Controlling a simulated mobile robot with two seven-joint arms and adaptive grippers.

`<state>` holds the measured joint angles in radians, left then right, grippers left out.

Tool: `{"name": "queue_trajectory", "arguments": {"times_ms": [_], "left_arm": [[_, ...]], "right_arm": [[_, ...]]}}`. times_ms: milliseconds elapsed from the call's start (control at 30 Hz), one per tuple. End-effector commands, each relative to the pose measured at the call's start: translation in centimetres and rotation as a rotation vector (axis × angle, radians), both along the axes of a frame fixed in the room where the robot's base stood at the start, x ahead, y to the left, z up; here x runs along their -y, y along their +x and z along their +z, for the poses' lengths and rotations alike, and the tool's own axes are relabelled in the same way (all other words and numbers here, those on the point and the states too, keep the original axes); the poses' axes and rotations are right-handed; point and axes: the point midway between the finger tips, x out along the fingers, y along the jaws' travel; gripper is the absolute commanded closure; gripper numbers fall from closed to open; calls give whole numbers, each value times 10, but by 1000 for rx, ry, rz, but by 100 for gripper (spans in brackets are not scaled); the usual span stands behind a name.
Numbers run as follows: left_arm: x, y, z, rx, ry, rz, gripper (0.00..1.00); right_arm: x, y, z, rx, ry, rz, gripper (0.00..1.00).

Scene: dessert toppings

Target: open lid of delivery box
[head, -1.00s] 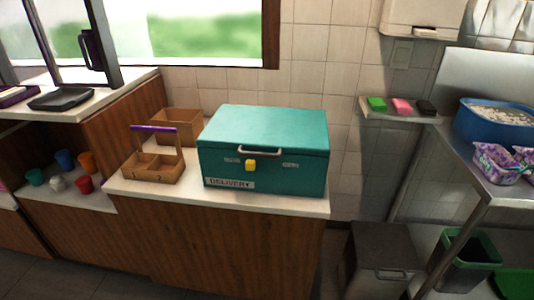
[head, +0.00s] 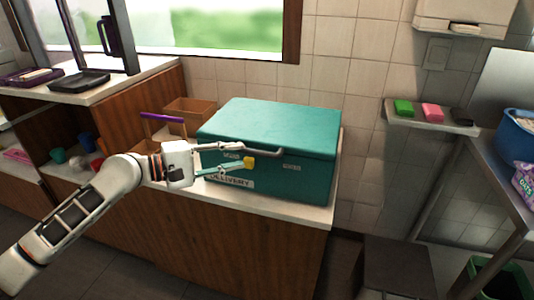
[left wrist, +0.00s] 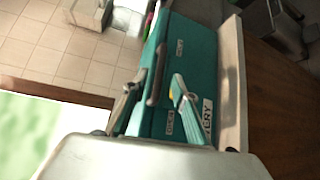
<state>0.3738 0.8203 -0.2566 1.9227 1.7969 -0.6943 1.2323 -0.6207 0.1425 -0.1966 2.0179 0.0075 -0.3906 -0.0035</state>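The teal delivery box (head: 262,180) stands on the white counter. Its lid (head: 275,125) is closed. A grey bar handle (head: 265,149) runs along the lid's front edge, above a yellow latch (head: 249,163). My left gripper (head: 232,155) is at the box front, by the left part of the handle, with its fingers apart. In the left wrist view, the handle (left wrist: 157,78) appears between the two open fingers of the gripper (left wrist: 156,85); I cannot tell whether they touch it. My right gripper is not in view.
A brown carrier with a purple handle (head: 160,117) and an open brown box (head: 190,112) stand left of the delivery box. A wall shelf (head: 430,119) with sponges is at right. A dark bin (head: 397,268) stands on the floor to the right.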

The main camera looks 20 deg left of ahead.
Motion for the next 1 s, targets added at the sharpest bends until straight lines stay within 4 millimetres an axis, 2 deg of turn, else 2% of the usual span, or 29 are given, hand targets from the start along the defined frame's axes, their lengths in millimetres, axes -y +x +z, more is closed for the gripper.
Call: {"name": "queue_trajectory", "arguments": {"times_ms": [400, 600, 833, 867, 900, 967, 1000], "left_arm": [[45, 40, -8, 3, -2, -1, 72], [53, 47, -11, 3, 1, 0, 72], [53, 48, -11, 2, 2, 0, 72], [53, 48, -11, 2, 2, 0, 75], [53, 48, -11, 2, 2, 0, 85], [53, 47, -11, 2, 2, 0, 100], [53, 47, -11, 2, 2, 0, 100]], "right_arm": [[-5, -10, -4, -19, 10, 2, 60], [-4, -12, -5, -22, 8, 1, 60], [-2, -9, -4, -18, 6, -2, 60], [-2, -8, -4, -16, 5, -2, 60], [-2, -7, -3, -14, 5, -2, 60], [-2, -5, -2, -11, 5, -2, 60], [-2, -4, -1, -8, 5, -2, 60]]}}
